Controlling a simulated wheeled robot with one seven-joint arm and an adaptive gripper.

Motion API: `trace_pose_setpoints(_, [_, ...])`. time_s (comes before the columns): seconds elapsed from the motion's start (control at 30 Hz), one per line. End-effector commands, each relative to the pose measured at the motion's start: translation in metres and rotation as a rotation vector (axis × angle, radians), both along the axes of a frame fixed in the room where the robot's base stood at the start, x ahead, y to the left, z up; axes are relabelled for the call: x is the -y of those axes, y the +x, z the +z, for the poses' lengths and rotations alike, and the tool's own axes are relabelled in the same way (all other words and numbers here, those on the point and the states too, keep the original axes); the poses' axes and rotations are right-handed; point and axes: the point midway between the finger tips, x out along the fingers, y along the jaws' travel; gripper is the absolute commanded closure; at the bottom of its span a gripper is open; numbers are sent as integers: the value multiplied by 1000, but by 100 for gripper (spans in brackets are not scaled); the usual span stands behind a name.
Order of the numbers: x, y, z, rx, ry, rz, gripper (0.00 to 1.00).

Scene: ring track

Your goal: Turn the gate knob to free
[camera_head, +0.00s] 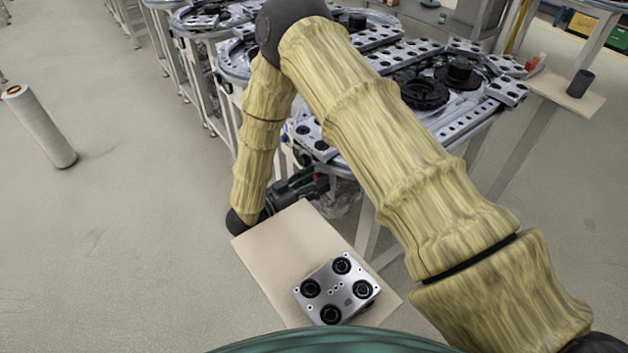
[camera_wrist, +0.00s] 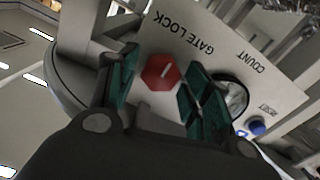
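In the wrist view a red knob (camera_wrist: 161,72) with a white pointer line sits on a pale panel (camera_wrist: 208,28) marked GATE LOCK. The lettering appears upside down, and the pointer line is tilted. My gripper (camera_wrist: 158,80) has its two green fingers spread, one on each side of the knob. The fingers look slightly apart from the knob, but I cannot tell whether either touches it. In the head view my gripper (camera_head: 300,187) is low beside the ring track's near edge, partly behind my arm. The knob cannot be made out clearly there.
A round gauge (camera_wrist: 232,95) marked COUNT and a blue RESET button (camera_wrist: 257,128) are right of the knob, close to the right finger. The ring track (camera_head: 455,120) stands behind my arm. A board (camera_head: 275,245) bears a metal plate with black rings (camera_head: 337,288). Left floor is mostly free.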

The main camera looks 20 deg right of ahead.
Motion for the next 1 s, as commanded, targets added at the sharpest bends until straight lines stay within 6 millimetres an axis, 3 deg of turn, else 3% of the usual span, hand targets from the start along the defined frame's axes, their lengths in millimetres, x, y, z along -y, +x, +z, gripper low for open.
trace_pose_setpoints(0.03, [0, 0, 0, 0, 0, 0, 66])
trace_pose_setpoints(0.17, [0, 0, 0, 0, 0, 0, 89])
trace_pose_setpoints(0.57, [0, 0, 0, 51, 18, 0, 89])
trace_pose_setpoints(1.0, [0, -1, -1, 370, 135, 0, 89])
